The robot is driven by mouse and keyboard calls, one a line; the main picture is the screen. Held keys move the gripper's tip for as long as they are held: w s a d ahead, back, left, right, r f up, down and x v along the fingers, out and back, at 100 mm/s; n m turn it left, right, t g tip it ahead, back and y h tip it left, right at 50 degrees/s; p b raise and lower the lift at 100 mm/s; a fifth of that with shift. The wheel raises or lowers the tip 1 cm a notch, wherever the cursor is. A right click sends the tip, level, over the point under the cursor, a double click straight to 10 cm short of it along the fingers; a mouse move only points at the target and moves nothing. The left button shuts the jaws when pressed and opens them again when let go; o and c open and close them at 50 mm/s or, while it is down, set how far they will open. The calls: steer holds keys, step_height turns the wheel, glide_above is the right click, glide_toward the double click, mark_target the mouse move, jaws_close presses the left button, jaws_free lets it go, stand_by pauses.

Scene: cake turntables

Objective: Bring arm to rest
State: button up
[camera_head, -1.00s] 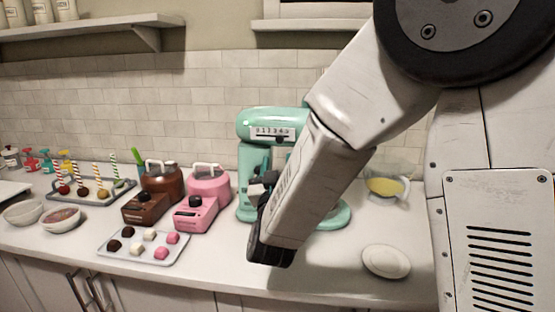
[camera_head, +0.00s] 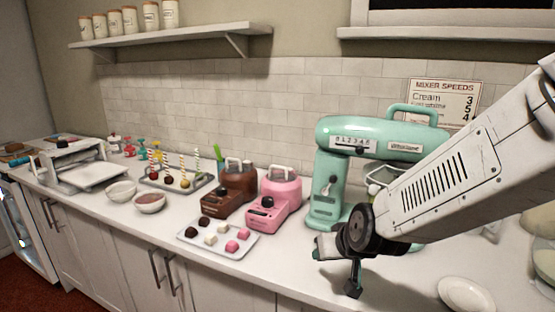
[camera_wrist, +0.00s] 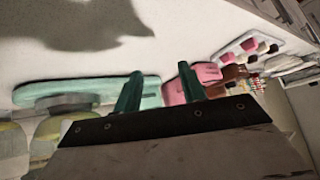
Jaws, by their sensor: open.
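My gripper (camera_head: 337,268) is in front of the base of the mint-green stand mixer (camera_head: 345,135), over the front part of the counter. It is open with nothing between its fingers. My arm comes in from the right and hides part of the mixer's bowl area. Whether the gripper touches anything cannot be told, but a gap to the mixer seems to show.
The pink melting pot (camera_head: 275,199) and the brown one (camera_head: 233,188) stand left of the mixer. A tray of coated cubes (camera_head: 192,236) lies before them. A white dish (camera_head: 466,294) lies at the front right. A shelf (camera_head: 180,38) hangs above. The counter's front strip (camera_head: 290,262) is clear.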

steer(key=s+d+r+g+h, duration=0.1)
steer(key=s+d+r+g, duration=0.1)
steer(key=s+d, duration=0.3)
steer(key=s+d+r+m+g, duration=0.1)
steer(key=s+d+r, duration=0.3)
steer(key=s, duration=0.8)
steer(key=s+d+r+m+g+h, duration=0.1)
steer(key=s+d+r+g, duration=0.2)
steer(key=s, duration=0.5)
steer(key=shift+s+d+r+h, duration=0.35)
steer(key=shift+d+r, duration=0.45)
steer(key=shift+d, duration=0.5)
